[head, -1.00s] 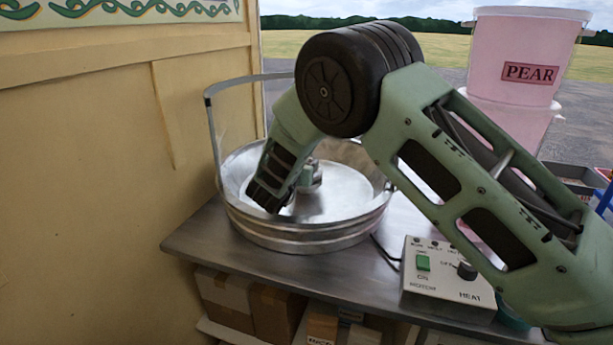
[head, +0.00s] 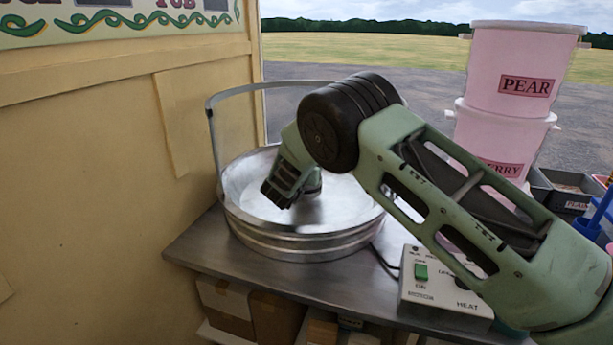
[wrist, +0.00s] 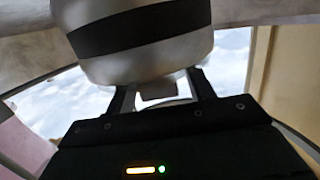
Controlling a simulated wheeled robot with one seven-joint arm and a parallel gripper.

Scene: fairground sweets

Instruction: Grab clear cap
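My gripper (wrist: 160,90) reaches into the shallow metal bowl (head: 305,247) of the sweets machine. I cannot make out for certain which part is the clear cap.
A control box (head: 440,285) with a green switch stands on the metal counter (head: 200,250) in front of the bowl. A yellow wall (head: 90,200) is close on the left. Stacked pink tubs (head: 520,60) stand at the right.

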